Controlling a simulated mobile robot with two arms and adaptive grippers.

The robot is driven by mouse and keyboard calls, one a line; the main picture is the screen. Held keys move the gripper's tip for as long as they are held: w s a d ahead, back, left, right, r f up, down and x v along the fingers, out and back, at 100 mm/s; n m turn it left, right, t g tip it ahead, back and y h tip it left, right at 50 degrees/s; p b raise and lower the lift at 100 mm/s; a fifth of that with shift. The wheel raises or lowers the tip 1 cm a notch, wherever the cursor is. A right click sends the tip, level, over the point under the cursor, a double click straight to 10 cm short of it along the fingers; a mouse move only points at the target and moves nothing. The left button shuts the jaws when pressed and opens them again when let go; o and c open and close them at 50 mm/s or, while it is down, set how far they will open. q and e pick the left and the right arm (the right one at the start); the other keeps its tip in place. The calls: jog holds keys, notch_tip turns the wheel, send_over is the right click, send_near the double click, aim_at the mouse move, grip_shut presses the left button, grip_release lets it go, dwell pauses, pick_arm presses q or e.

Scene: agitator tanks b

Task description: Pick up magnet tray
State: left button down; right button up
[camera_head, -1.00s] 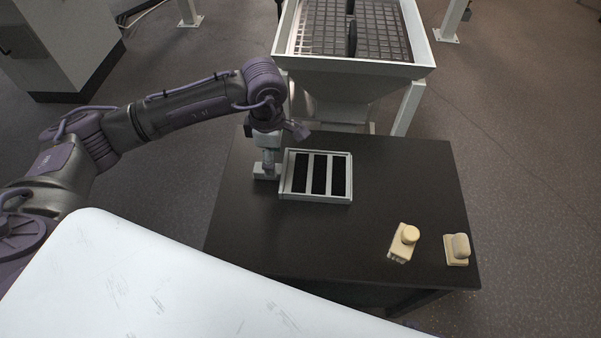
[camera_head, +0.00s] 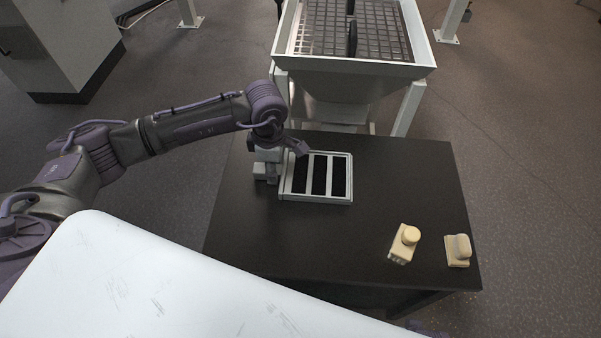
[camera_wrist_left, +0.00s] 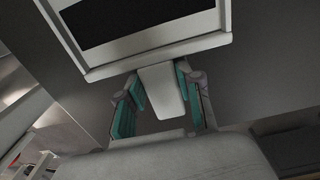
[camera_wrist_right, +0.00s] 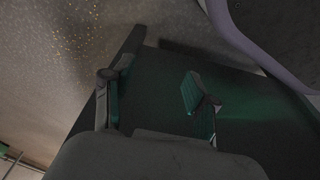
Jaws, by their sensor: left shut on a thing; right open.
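The magnet tray (camera_head: 347,203) is a pale grey frame with dark slots, lying on the left part of the black table. It also shows at the top of the left wrist view (camera_wrist_left: 150,48), with its pale handle tab (camera_wrist_left: 161,90) pointing toward my left gripper. My left gripper (camera_head: 265,173) comes down at the tray's left side. In the left wrist view its green-padded fingers (camera_wrist_left: 160,98) stand on both sides of the tab, shut on it. My right gripper (camera_wrist_right: 152,98) is open and empty in the right wrist view, away from the tray.
Two cream-coloured small devices (camera_head: 403,244) (camera_head: 457,250) stand at the table's front right. The black table (camera_head: 400,180) is bare between them and the tray. A white hopper with a grid (camera_head: 350,70) stands behind the table. A white surface (camera_head: 150,285) fills the front left.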

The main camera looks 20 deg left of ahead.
pick_arm(q)
jog(key=shift+r, duration=0.1)
dwell(0.3)
jog(key=shift+r, duration=0.4)
jog(key=r, duration=0.3)
jog(key=shift+d+r, duration=0.2)
jog(key=shift+r, duration=0.15)
jog(key=s+d+r, duration=0.2)
jog(key=d+r, duration=0.1)
jog(key=d, duration=0.2)
jog(key=s+d+r+p, duration=0.1)
jog(key=d+r, duration=0.2)
jog(key=d, duration=0.2)
jog(key=shift+s+d+r, duration=0.2)
jog(key=shift+s+d, duration=0.15)
pick_arm(e)
jog(key=f, duration=0.1)
jog(key=s+f, duration=0.1)
jog(key=f, duration=0.1)
jog(key=shift+s+d, duration=0.1)
jog(key=shift+s, duration=0.15)
pick_arm(q)
jog(key=c, duration=1.3)
grip_release()
jog(key=shift+c, duration=0.2)
grip_shut()
pick_arm(e)
jog(key=shift+s, duration=0.1)
